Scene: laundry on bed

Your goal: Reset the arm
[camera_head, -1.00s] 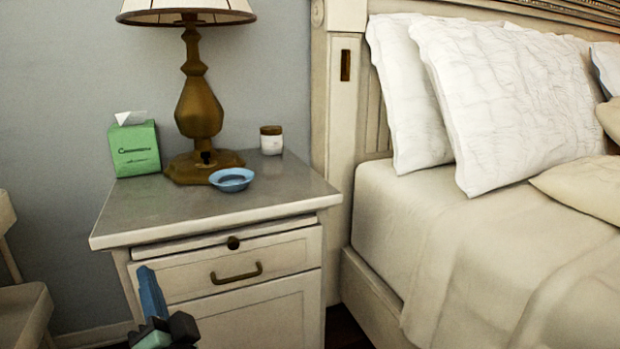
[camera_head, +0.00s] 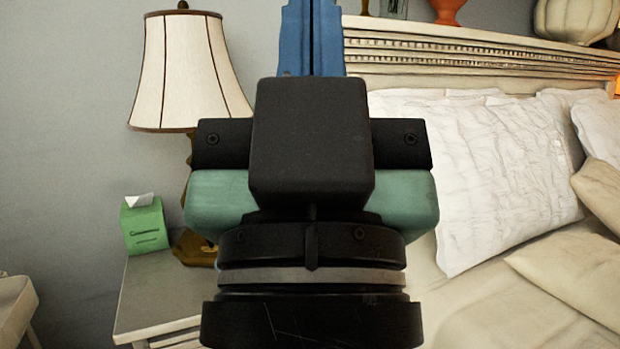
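My gripper (camera_head: 312,20) stands large and upright in the middle of the head view, close to the camera. Its two blue fingers point up to the top edge and lie side by side with only a thin dark line between them. They look shut, and I see nothing held between them. The very tips may be cut off by the frame. My black and green gripper body hides much of the middle of the scene.
A nightstand (camera_head: 150,300) is at the lower left, partly hidden. A lamp (camera_head: 185,75) and a green tissue box (camera_head: 145,225) stand on it. The bed with white pillows (camera_head: 490,170) fills the right. A headboard (camera_head: 440,60) with vases on top is behind.

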